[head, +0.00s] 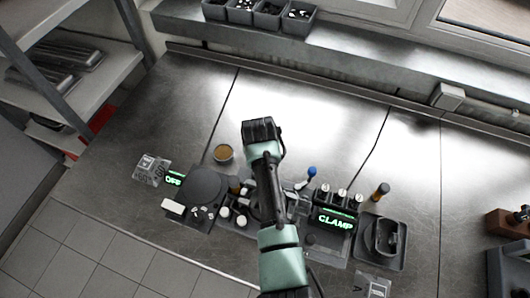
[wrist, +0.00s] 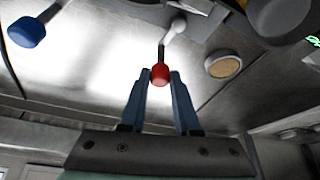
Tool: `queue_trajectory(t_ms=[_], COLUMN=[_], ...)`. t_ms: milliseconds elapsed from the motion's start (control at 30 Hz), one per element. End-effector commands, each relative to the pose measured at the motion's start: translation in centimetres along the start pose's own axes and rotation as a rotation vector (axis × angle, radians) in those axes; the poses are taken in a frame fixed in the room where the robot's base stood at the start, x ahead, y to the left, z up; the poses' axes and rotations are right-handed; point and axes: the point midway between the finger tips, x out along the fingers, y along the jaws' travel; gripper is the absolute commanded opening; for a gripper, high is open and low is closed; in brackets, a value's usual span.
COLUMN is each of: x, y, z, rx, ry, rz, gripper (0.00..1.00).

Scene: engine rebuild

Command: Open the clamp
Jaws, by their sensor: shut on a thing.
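In the wrist view a red knob (wrist: 160,76) on a light-coloured lever (wrist: 174,30) sits between the blue fingertips of my gripper (wrist: 160,72), which is shut on it. A blue-tipped lever (wrist: 27,32) stands apart to the left; its blue tip also shows in the head view (head: 312,171). In the head view, my arm hides the red knob and my fingers. A lit green CLAMP sign (head: 334,221) is right of my arm. The clamp's jaws cannot be made out.
A round tin with brown contents (head: 223,153) stands left of my arm. A dark round plate (head: 203,186) and a green OFF sign (head: 173,180) are farther left. A dark tray (head: 369,258) holds a part at right. The back of the metal bench (head: 310,105) is clear.

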Motion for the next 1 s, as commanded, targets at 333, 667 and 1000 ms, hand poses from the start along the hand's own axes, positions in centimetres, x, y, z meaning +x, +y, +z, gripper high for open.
queue_trajectory(t_ms=[333, 667, 1000], x=[0.3, 0.4, 0.2], y=[-1.1, -2.2, -3.0], z=[-0.5, -0.6, -0.5], rx=[-0.304, -0.578, -0.762], ry=[0.002, 0.003, 0.003], rz=[-0.128, -0.239, -0.316], gripper=[0.00, 0.00, 0.00])
